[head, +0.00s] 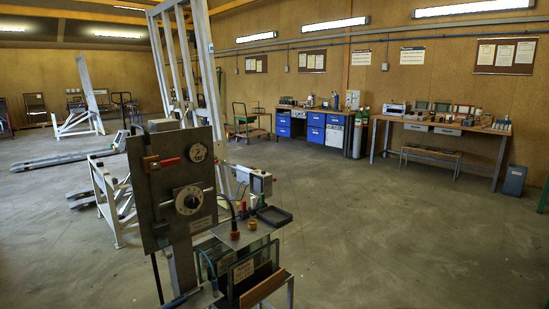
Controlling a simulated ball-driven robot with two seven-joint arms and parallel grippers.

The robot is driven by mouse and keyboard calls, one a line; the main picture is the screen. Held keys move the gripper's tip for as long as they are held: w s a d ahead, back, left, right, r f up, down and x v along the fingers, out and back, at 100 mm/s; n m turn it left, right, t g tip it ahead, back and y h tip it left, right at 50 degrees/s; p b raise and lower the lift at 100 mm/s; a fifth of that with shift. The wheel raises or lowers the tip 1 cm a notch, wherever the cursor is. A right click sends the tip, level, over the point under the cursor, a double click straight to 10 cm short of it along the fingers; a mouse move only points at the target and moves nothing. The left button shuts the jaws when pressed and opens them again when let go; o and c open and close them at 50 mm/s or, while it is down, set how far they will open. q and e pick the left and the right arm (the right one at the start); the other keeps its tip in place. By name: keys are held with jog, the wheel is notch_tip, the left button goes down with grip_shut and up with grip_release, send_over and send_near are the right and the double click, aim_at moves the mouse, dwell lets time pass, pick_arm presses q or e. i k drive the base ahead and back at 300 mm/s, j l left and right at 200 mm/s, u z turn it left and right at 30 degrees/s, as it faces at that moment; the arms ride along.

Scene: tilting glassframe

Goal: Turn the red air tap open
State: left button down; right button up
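The red air tap (169,162) is a small red lever on a brass-coloured fitting at the upper left of a grey upright panel (150,210). The lever lies nearly level and points right. Neither of my grippers shows in the head view.
A metal stand beside the panel carries a black tray (274,216), red and orange knobs and glass panes (255,265). A white tilting frame (205,70) rises behind. Workbenches (440,128) line the far wall. Concrete floor (400,235) at right is clear.

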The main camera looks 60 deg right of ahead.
aim_at(170, 162)
jog(key=k+l+z, duration=0.15)
jog(key=z, duration=0.35)
jog(key=k+l+z, duration=0.1)
jog(key=l+z, duration=0.2)
jog(key=z, duration=0.15)
jog(key=u, duration=0.5)
jog(key=i+l+u, duration=0.35)
jog(key=l+u, duration=0.15)
jog(key=l, duration=0.2)
jog(key=i+l+u, duration=0.1)
jog(key=l+u, duration=0.15)
jog(key=i+l+u, duration=0.1)
jog(key=l+u, duration=0.15)
jog(key=l, duration=0.25)
